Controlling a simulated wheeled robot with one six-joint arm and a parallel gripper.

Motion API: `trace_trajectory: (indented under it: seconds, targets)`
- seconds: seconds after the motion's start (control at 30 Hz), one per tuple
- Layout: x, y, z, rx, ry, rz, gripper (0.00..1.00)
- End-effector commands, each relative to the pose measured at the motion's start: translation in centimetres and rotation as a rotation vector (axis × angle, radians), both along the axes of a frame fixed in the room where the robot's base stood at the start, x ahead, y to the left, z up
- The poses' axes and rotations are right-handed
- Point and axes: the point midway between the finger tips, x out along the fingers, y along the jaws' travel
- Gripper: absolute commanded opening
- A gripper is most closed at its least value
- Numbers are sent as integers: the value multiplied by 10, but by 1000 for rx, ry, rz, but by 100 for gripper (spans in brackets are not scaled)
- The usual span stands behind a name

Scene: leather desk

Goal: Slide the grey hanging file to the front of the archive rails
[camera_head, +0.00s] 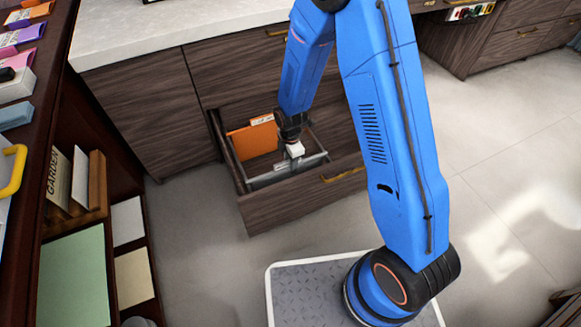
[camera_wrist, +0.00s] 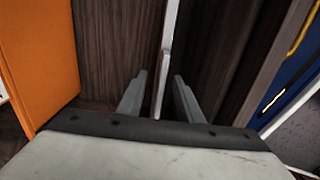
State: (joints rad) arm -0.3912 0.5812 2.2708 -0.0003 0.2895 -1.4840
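The open drawer (camera_head: 300,198) holds an orange hanging file (camera_head: 252,143) with a pale label tab toward its back. The grey hanging file (camera_head: 270,178) hangs closer to the drawer front, its top edge running across the drawer. My gripper (camera_head: 294,158) reaches down into the drawer at the grey file. In the wrist view, my gripper's two fingers (camera_wrist: 158,90) are apart, one on each side of a thin grey strip (camera_wrist: 167,45), which appears to be the grey file's edge. Gaps show on both sides of it. The orange file (camera_wrist: 38,60) stands to the left, clear of the fingers.
The drawer handle (camera_head: 345,174) is brass. A pale countertop (camera_head: 180,28) runs above the closed cabinets. Dark shelving with books (camera_head: 58,180) and a green panel (camera_head: 75,275) stands at the left. The floor (camera_head: 205,235) in front of the drawer is clear.

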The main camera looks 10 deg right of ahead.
Motion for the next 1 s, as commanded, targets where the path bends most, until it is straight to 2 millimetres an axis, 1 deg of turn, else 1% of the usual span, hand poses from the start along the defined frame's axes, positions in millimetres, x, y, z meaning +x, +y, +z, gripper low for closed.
trace_trajectory:
  seconds: [0.03,0.1,0.7,0.8,1.0]
  targets:
    - [1,0,10,1,-3,0,33]
    - [1,0,21,1,-4,0,33]
    - [0,0,121,1,-3,0,33]
    - [1,0,133,1,-2,0,33]
    - [0,0,145,0,0,0,33]
